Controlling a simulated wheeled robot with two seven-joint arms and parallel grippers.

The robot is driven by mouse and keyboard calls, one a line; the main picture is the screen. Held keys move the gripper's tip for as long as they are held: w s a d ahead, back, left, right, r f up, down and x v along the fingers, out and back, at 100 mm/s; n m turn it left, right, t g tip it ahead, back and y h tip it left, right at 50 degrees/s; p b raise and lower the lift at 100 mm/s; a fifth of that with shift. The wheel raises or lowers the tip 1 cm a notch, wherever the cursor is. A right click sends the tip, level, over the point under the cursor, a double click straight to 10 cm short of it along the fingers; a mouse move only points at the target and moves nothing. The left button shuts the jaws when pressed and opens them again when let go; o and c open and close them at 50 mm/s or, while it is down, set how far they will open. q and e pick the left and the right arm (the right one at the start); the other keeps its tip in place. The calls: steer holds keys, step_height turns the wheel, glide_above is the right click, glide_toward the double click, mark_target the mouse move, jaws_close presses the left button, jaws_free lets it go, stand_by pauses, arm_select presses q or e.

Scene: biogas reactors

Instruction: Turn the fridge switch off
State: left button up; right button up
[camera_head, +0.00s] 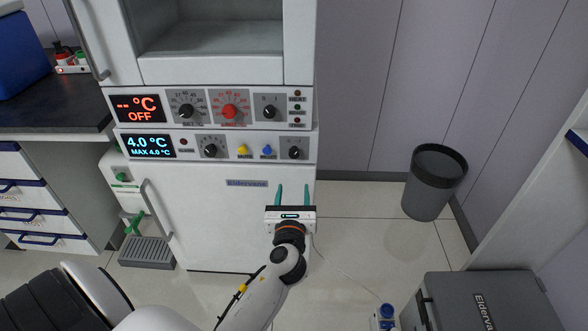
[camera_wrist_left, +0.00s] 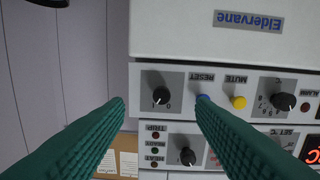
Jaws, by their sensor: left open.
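The fridge switch is a black rotary knob (camera_head: 296,153) at the right end of the lower panel, on a grey plate. It also shows in the left wrist view (camera_wrist_left: 160,95), upside down, with 1 and 0 marks beside it. The fridge display (camera_head: 147,146) is lit and reads 4.0 °C, MAX 4.0 °C. My left gripper (camera_head: 293,190) is open and empty in front of the fridge, below the knob in the head view. In the left wrist view its green fingertips (camera_wrist_left: 161,103) lie either side of the knob, apart from it. My right gripper is out of view.
Blue and yellow buttons (camera_head: 267,151) sit left of the knob. A similar 0/1 knob (camera_head: 269,112) is on the upper panel, whose display reads OFF. A dark bin (camera_head: 434,181) stands right, and a grey case (camera_head: 483,300) is at front right.

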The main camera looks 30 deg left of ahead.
mark_target(294, 156)
arm_select(q)
steer(key=shift+m+y, duration=0.3)
steer(key=x, duration=0.3)
steer(key=r+x, duration=0.1)
steer(key=x, duration=0.7)
steer(key=shift+w+r+b, duration=0.1)
steer(key=shift+r+b, duration=0.2)
steer(key=shift+b, duration=0.05)
steer(key=shift+w+a, duration=0.25)
steer(key=shift+w, duration=0.1)
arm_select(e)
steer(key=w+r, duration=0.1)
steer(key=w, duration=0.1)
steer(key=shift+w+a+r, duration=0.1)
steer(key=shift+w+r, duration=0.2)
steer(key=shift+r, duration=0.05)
